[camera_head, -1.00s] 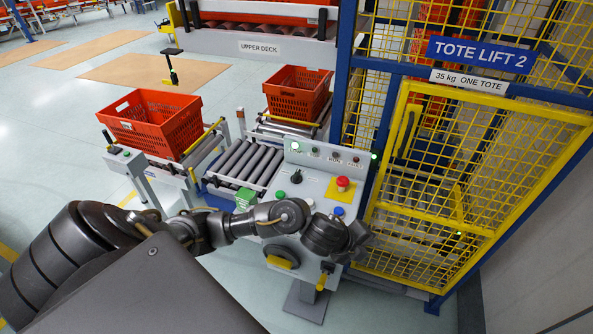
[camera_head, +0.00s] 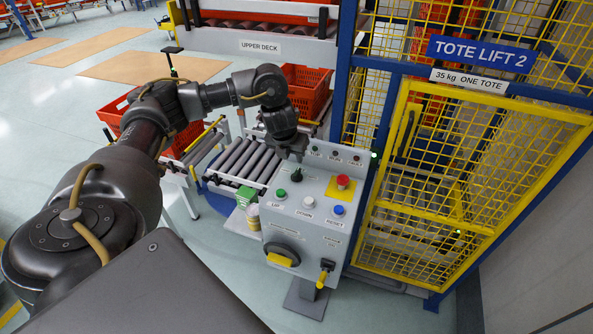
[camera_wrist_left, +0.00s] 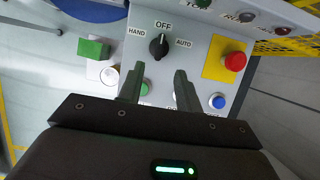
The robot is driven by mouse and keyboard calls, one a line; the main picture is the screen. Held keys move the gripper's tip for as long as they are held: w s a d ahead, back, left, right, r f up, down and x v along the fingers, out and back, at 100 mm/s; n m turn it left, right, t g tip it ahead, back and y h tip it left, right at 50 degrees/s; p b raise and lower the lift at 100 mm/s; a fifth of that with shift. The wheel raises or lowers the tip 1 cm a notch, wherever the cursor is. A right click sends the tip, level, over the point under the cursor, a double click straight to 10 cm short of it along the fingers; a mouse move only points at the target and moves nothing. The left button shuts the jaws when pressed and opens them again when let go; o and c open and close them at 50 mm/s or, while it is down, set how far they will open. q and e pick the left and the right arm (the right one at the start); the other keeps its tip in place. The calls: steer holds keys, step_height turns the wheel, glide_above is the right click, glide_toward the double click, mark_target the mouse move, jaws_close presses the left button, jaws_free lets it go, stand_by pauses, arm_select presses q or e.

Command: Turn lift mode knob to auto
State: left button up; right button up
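The lift mode knob (camera_head: 296,176) is a black rotary switch on the upper left of the grey control panel (camera_head: 318,212). In the left wrist view the knob (camera_wrist_left: 158,46) sits under the label OFF, with HAND to its left and AUTO to its right. Its handle stands roughly upright, toward OFF. My left gripper (camera_head: 292,152) hangs over the top left of the panel, above the knob. In the left wrist view its two fingers (camera_wrist_left: 156,80) are apart with nothing between them, and the knob lies just beyond their tips, untouched. My right gripper is not in view.
A red emergency button (camera_head: 343,182) on a yellow plate stands right of the knob. Green (camera_head: 281,194), white (camera_head: 309,202) and blue (camera_head: 338,210) buttons lie below. A yellow mesh cage (camera_head: 470,180) borders the panel's right. Rollers (camera_head: 245,160) and orange totes (camera_head: 308,88) are behind.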

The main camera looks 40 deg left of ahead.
mark_target(297, 171)
arm_select(q)
steer(key=x, duration=0.8)
steer(key=shift+s+f+b, duration=0.15)
steer(key=shift+b, duration=0.15)
steer(key=shift+w+f+p, duration=0.25)
steer(key=shift+f+p, duration=0.05)
steer(key=shift+x, duration=0.85)
jaws_close()
